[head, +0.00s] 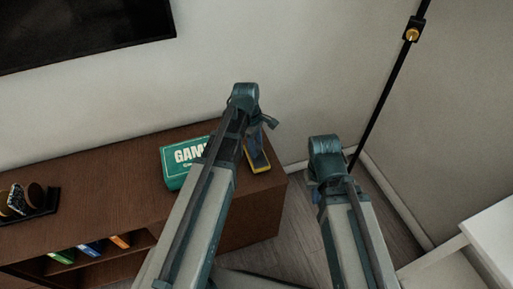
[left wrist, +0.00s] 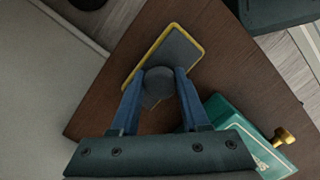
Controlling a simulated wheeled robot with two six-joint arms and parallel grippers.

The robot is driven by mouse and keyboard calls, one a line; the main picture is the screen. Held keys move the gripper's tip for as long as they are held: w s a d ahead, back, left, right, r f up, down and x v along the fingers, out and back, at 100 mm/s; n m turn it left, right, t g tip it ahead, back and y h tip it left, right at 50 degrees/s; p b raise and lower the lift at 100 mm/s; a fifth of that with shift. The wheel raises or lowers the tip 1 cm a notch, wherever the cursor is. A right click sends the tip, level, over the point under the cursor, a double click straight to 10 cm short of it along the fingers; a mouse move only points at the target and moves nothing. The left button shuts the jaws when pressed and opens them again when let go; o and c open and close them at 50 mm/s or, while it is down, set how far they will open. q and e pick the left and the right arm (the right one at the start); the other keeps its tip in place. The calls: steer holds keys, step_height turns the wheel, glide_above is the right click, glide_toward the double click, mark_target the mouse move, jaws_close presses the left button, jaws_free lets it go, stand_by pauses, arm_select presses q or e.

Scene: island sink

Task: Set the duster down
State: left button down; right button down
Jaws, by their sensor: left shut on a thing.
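The duster (head: 257,159) has a flat grey pad with a yellow rim and a round dark knob. It is at the right end of the brown cabinet top (head: 125,172). In the left wrist view the duster (left wrist: 181,50) lies tilted across the picture, over the wood. My left gripper (left wrist: 160,82) has its two blue fingers on either side of the knob and is shut on it. Whether the pad touches the wood is hard to tell. My right arm's end (head: 326,160) is to the right of the cabinet, and its fingers are mostly hidden.
A green game box (head: 182,165) lies just left of the duster. It also shows in the left wrist view (left wrist: 232,118). A dark tray (head: 38,207) with several round items stands further left. The cabinet top between them is clear. A wall is behind.

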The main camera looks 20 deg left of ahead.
arm_select(q)
steer(key=shift+f, duration=0.15)
steer(key=shift+c, duration=2)
jaws_free()
step_height(320, 180, up, 12)
steer(key=a+p, duration=0.2)
steer(key=p, duration=1)
steer(key=s+d+m+y, duration=0.3)
steer(key=s+d+m, duration=0.9)
steer(key=m, duration=0.7)
steer(key=shift+s+d+m, duration=0.25)
steer(key=shift+s+m, duration=0.05)
steer(key=shift+s, duration=0.85)
